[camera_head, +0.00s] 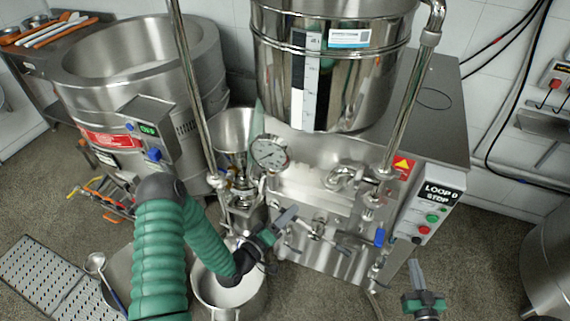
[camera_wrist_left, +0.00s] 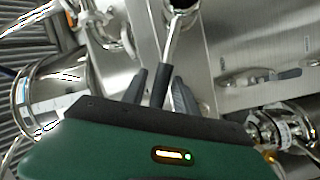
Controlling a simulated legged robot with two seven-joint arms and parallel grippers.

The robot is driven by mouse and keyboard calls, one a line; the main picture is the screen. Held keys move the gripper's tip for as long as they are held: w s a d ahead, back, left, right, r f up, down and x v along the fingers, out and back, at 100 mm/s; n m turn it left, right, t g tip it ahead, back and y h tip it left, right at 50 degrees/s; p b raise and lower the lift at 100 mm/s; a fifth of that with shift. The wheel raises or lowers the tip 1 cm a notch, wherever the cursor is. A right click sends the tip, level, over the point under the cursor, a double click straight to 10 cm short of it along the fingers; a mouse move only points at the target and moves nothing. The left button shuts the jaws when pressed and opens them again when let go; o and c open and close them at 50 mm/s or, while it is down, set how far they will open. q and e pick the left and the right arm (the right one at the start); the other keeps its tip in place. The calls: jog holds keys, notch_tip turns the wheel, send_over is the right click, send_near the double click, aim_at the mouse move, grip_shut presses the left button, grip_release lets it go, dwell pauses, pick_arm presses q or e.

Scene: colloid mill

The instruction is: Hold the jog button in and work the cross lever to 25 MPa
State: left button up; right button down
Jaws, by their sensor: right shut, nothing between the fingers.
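The control box shows "LOOP 0 STOP" on its display (camera_head: 439,193), with a green button (camera_head: 432,218), a red button (camera_head: 424,230) and a black button (camera_head: 416,240) below. The cross lever (camera_head: 318,232) is on the steel front of the mill. My left gripper (camera_head: 284,222) is at its left side; in the left wrist view a dark grip (camera_wrist_left: 160,85) on a metal rod lies between its fingers. Whether they press on it is unclear. The pressure gauge (camera_head: 269,153) stands above; its reading is too small to tell. My right gripper (camera_head: 416,268) is shut and empty, below the buttons.
A steel pot (camera_head: 228,296) stands below my left gripper. A blue-handled valve (camera_head: 379,238) is between the lever and the control box. A large steel vessel (camera_head: 380,85) hangs above. The floor (camera_head: 480,275) right of my right gripper is clear.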

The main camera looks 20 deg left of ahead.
pick_arm(q)
jog(key=shift+o, duration=0.9)
jog(key=shift+s, duration=0.1)
jog(key=s, duration=0.9)
jog(key=shift+p, duration=0.3)
jog(key=shift+f, duration=0.1)
